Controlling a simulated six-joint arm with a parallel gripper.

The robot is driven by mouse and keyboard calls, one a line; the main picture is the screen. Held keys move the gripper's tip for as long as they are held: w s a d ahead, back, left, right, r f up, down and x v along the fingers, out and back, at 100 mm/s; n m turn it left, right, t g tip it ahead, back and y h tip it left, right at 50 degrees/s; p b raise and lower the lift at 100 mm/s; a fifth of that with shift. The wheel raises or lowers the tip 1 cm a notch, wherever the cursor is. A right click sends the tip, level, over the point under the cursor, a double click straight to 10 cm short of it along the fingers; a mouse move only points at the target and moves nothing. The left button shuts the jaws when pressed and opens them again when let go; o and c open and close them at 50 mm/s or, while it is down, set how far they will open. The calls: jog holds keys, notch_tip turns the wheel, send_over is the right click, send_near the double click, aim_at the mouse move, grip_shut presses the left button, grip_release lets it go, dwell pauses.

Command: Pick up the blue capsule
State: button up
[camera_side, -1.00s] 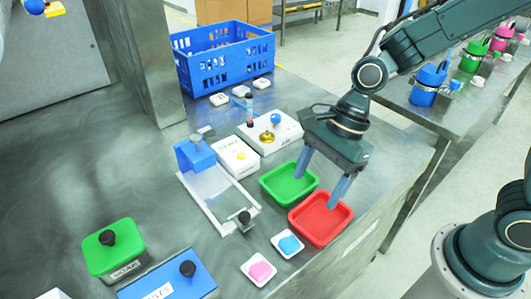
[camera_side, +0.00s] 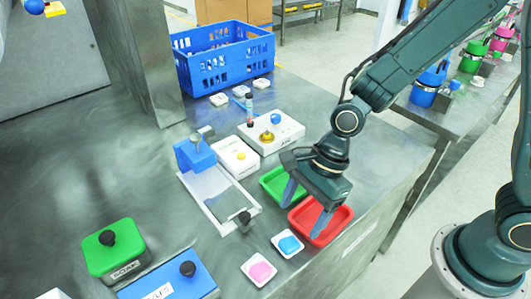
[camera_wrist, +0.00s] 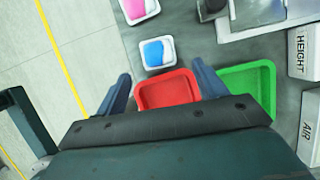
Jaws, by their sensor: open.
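The blue capsule (camera_side: 289,244) lies in a small white dish (camera_side: 278,245) near the table's front edge. In the wrist view the blue piece (camera_wrist: 157,52) shows beyond my fingertips, roughly midway between them. My gripper (camera_side: 305,214) is open and empty, with its fingers pointing down above the red tray (camera_side: 335,231). In the wrist view my gripper (camera_wrist: 161,72) has one finger on each side of the red tray (camera_wrist: 166,92). The gripper is behind and above the capsule, apart from it.
A pink piece (camera_side: 260,270) sits in a second white dish beside the first. A green tray (camera_side: 272,180) adjoins the red one. A white slide frame with a black knob (camera_side: 244,217) stands to the left. Blue (camera_side: 187,269) and green (camera_side: 107,239) knobbed boxes are at front left.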

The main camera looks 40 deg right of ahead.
aim_at(289, 239)
jog(key=shift+a+f, duration=0.2)
jog(key=shift+f, duration=0.4)
jog(key=shift+f, duration=0.1)
jog(key=shift+x, duration=2.5)
jog(key=shift+s, duration=0.15)
jog(key=c, duration=1)
jog(key=shift+c, duration=0.3)
jog(key=shift+r, duration=0.2)
notch_tip(289, 239, up, 20)
